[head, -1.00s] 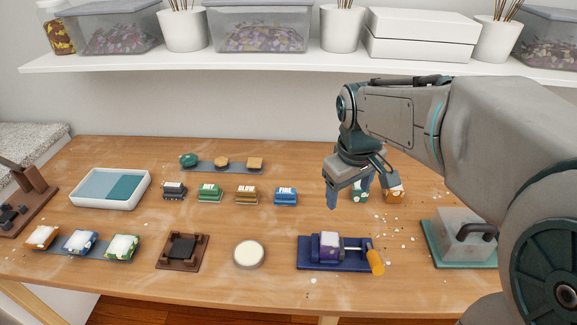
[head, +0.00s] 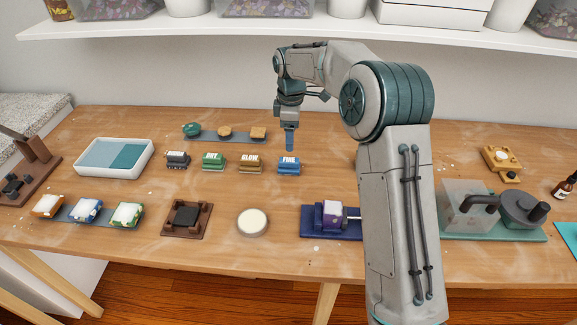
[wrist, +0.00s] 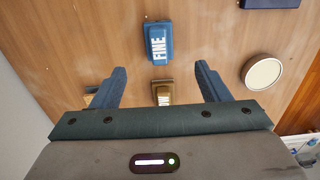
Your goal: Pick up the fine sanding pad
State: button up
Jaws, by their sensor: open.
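The fine sanding pad is a blue block (head: 288,166) with a white "FINE" label, at the right end of a row of pads on the wooden table. It also shows upright in the wrist view (wrist: 158,43), ahead of my fingers and about midway between them. My gripper (head: 289,146) is above and just behind the pad in the head view, pointing down. In the wrist view my gripper (wrist: 160,80) has its two blue fingers wide apart with nothing held between them. The pad is apart from the fingers.
A tan pad labelled "GLOW" (head: 250,164) sits just left, with a green pad (head: 213,162) and dark pad (head: 177,160) beyond. A round cream disc (head: 252,222) and a purple clamp fixture (head: 331,220) stand nearer the front. Bare table lies around the blue pad.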

aim_at(289, 159)
notch_tip(289, 159, down, 6)
jog(key=shift+f, duration=0.25)
jog(key=shift+w+a+f+p, duration=0.15)
jog(key=shift+f+p, duration=0.25)
jog(key=shift+f, duration=2.2)
jog(key=c, duration=1.1)
